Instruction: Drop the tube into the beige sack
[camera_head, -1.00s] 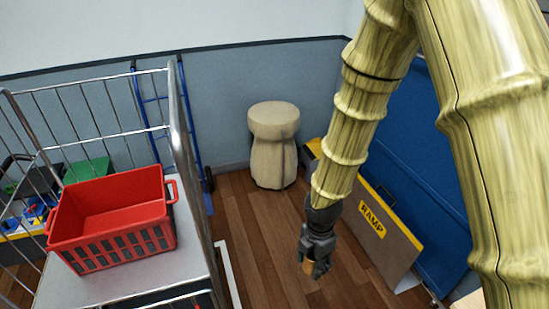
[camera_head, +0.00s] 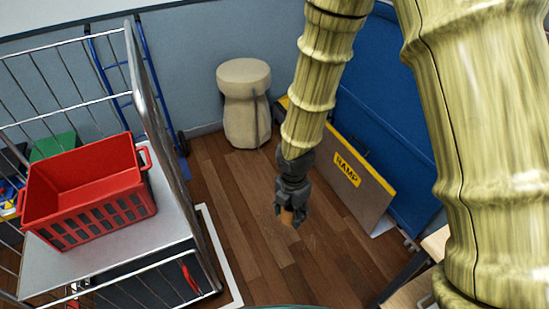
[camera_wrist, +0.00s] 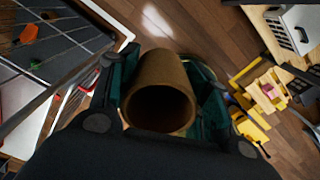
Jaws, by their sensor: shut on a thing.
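My gripper (camera_head: 289,212) points down and is shut on a short brown tube (camera_head: 287,217), above the wooden floor. In the wrist view the hollow tube (camera_wrist: 160,90) sits between the two dark fingers (camera_wrist: 165,100), its open end facing the camera. A beige, sack-like thing (camera_head: 246,118) with a wide, flat, pale top stands on the floor by the back wall, left of and beyond my gripper. I cannot make out an opening in its top. The tube is apart from it.
A wire cage trolley (camera_head: 150,95) holding a red crate (camera_head: 90,190) stands at the left. A blue hand truck (camera_head: 104,75) leans behind it. Bare floor (camera_head: 250,220) lies between.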

